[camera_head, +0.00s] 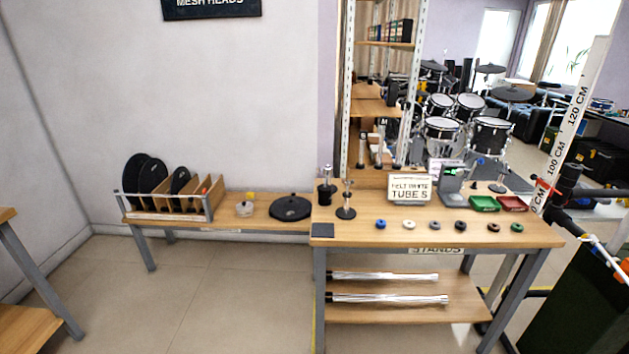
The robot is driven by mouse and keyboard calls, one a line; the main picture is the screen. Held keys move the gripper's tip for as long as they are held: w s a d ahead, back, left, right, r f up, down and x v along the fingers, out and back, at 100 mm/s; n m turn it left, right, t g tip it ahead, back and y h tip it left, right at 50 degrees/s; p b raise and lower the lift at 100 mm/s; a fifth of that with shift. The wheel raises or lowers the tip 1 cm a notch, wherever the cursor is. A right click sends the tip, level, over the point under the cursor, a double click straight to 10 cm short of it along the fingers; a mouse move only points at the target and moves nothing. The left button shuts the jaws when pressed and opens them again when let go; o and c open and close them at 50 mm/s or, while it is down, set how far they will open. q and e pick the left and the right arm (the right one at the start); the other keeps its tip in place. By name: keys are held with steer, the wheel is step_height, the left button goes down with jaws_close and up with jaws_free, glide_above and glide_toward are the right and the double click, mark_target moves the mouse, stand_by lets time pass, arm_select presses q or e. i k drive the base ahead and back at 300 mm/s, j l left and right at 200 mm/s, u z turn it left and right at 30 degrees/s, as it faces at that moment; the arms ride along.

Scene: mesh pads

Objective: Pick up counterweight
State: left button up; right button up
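No thing in view can be told for certain as the counterweight. A dark cylindrical piece (326,194) stands upright at the left end of the main workbench (385,232). Beside it is a small stand (346,208) with a dark round base and a metallic upper part. A row of small ring-like pieces lies along the front of the bench, among them a blue one (381,224), a cream one (409,224) and a green one (516,227). Neither of my grippers is in view.
A lower bench (262,220) at left holds a divided rack (170,205) of dark discs and a black round pad (290,208). A sign (410,188), a green tray (484,203) and a red tray (512,204) stand on the workbench. Open floor (220,290) lies at left front.

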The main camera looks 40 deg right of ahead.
mark_target(324, 191)
steer(key=i+j+z, duration=0.1)
steer(key=i+z, duration=0.3)
steer(key=i+j+z, duration=0.35)
steer(key=i, duration=0.2)
steer(key=i+j+z, duration=0.25)
steer(key=i+z, duration=0.15)
steer(key=i, duration=0.1)
